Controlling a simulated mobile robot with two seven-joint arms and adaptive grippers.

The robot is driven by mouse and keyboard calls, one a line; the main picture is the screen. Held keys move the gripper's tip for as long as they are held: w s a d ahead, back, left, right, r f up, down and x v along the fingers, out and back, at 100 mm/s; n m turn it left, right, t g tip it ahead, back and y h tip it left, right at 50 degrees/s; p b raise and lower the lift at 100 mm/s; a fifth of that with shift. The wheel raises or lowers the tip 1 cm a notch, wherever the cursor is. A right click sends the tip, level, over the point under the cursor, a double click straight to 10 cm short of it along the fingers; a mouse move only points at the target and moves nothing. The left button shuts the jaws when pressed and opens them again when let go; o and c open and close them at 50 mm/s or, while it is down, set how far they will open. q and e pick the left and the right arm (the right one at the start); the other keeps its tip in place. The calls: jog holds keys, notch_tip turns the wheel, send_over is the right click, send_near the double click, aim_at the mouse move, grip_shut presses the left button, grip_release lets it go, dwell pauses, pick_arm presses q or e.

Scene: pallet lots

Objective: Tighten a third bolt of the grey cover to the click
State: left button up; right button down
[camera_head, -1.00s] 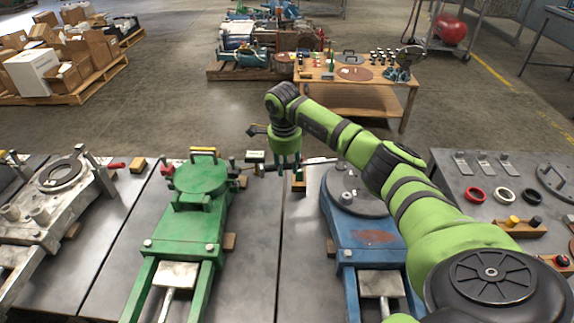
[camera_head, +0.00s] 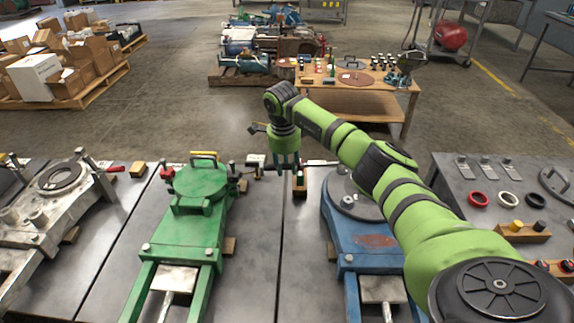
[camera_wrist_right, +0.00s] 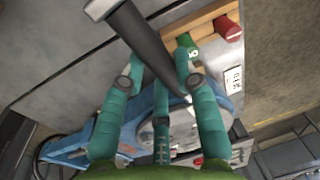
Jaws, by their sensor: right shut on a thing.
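My right gripper (camera_head: 287,166) is above the bench, between the green and blue housings. Its teal fingers, also in the right wrist view (camera_wrist_right: 163,95), are closed around a dark-handled tool (camera_wrist_right: 145,40), which looks like a wrench. Its thin metal shaft seems to show in the head view (camera_head: 319,162), pointing right. The grey round cover (camera_head: 340,188) lies on the blue housing (camera_head: 366,240), partly hidden by my right arm; it also shows behind the fingers in the right wrist view (camera_wrist_right: 185,130). Its bolts are too small or hidden to judge. My left gripper is out of view.
A green housing (camera_head: 190,235) with a yellow handle stands left of the gripper. A wooden rack (camera_wrist_right: 208,18) with red and green pieces is near the fingers. Rings (camera_head: 507,198) and a wooden block with buttons (camera_head: 523,232) lie on the right bench.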

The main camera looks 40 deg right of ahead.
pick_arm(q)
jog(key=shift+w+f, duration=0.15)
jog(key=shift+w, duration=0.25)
pick_arm(e)
jog(key=shift+d, duration=0.2)
jog(key=shift+w+d+f+m+b, duration=0.1)
jog(key=shift+w+d+m+b, duration=0.25)
jog(key=shift+w+m+b, duration=0.25)
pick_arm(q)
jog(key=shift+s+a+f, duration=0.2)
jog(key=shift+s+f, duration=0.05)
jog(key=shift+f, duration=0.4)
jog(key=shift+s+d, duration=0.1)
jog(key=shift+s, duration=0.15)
pick_arm(e)
jog(key=shift+w, duration=0.1)
pick_arm(q)
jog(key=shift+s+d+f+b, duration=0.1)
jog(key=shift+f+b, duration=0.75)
jog(key=shift+b, duration=0.05)
pick_arm(e)
jog(key=shift+w+d+m, duration=0.45)
jog(key=shift+w+m, duration=0.05)
jog(key=shift+w, duration=0.05)
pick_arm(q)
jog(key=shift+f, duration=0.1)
pick_arm(e)
jog(key=shift+w, duration=0.1)
